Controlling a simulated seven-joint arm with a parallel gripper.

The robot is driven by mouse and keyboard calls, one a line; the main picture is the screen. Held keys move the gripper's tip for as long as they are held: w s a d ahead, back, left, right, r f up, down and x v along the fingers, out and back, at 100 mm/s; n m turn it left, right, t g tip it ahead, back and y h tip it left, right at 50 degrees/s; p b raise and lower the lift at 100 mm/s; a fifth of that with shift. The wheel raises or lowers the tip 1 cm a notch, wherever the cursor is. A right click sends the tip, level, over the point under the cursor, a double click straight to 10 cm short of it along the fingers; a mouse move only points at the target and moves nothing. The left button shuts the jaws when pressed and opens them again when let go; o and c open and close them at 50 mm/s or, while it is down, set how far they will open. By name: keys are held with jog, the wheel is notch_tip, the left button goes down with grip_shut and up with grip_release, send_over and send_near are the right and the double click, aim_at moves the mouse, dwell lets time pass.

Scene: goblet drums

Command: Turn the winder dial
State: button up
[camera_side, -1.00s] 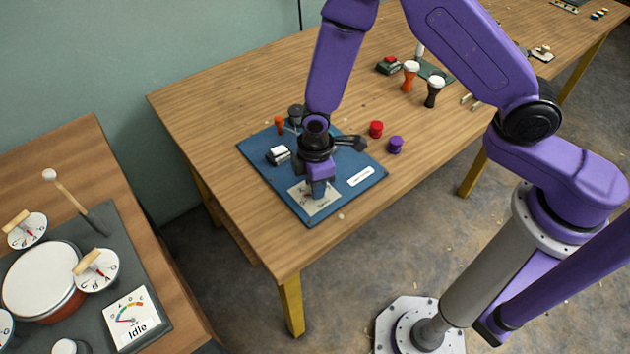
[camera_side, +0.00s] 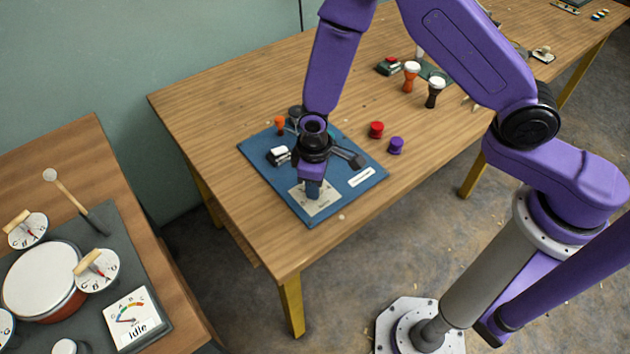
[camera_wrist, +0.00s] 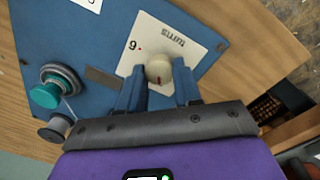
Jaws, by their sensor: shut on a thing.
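The winder dial (camera_wrist: 159,69) is a cream round knob with a red mark, on a white plate (camera_wrist: 168,40) printed "turns" and a "6" or "9". The plate also shows in the side view (camera_side: 326,207), on the blue board (camera_side: 352,194). My gripper (camera_wrist: 160,80) points down over the plate, its two blue fingers on either side of the knob and shut on it. In the side view my gripper (camera_side: 313,190) hides the knob.
A teal knob (camera_wrist: 45,95) and a grey cylinder (camera_wrist: 55,128) stand on the board. A red cap (camera_side: 376,130) and a purple cap (camera_side: 396,145) lie right of it. Small goblet drums (camera_side: 411,77) stand farther back. The table's front right is clear.

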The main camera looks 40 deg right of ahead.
dwell(0.3)
jog(key=o, duration=1)
jog(key=shift+o, duration=0.2)
jog(key=shift+r, duration=0.15)
notch_tip(320, 180, up, 17)
jog(key=shift+s+a, duration=0.2)
jog(key=shift+a, duration=0.1)
jog(key=shift+r, duration=0.1)
